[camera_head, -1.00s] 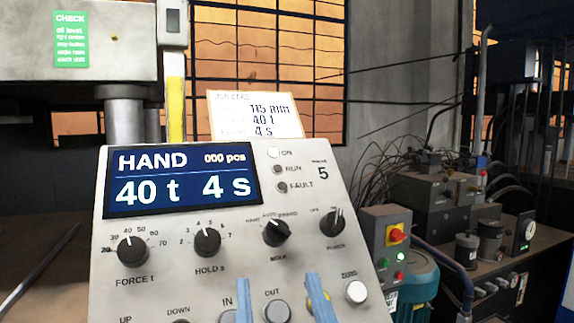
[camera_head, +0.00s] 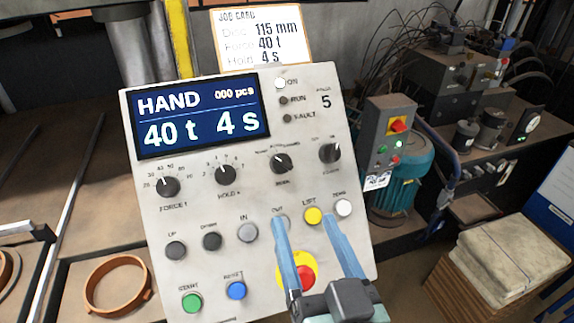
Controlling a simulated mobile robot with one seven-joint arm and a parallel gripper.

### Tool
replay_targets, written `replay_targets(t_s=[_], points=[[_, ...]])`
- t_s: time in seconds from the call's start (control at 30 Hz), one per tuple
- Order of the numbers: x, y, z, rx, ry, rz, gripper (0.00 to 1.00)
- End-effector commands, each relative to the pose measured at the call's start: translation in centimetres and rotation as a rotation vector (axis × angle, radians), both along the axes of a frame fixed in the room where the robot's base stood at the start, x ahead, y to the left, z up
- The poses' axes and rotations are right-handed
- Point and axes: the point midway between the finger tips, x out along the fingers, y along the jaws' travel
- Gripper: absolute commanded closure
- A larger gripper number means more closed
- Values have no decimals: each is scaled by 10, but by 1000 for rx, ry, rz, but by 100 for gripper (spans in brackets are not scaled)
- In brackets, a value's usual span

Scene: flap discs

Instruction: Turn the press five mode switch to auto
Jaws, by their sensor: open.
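The press five control panel (camera_head: 205,270) stands in front of me, tilted back, with "5" at its upper right. Its display (camera_head: 198,115) reads HAND, 000 pcs, 40 t and 4 s. The mode switch (camera_head: 281,163) is the small black knob in the middle of the knob row; its pointer points to the upper left, and its labels are too small to read surely. My gripper (camera_head: 302,219) is open and empty, with two blue fingers pointing up over the lower right of the panel, below the mode switch. It partly covers the red stop button (camera_head: 299,271).
Force (camera_head: 167,187), hold (camera_head: 225,175) and power (camera_head: 330,153) knobs sit beside the mode switch. Several buttons lie below, including yellow (camera_head: 313,215) and white (camera_head: 344,208). A job card (camera_head: 262,38) stands behind the panel. A grey switch box (camera_head: 385,135) is at the right.

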Motion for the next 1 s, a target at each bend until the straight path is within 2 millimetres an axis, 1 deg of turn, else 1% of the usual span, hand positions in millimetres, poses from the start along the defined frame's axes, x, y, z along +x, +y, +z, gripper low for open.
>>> replay_targets(t_s=[0.03,0.13,0.2,0.4,0.6,0.8,1.0], points=[[5,2,-3,-2,-6,2,30],[16,4,-2,-1,-8,1,30],[32,8,5,2,-2,2,30],[73,18,5,0,-1,1,30],[102,24,3,0,-2,0,30],[115,27,1,-1,-2,-1,30],[116,27,1,-1,-2,-1,30]])
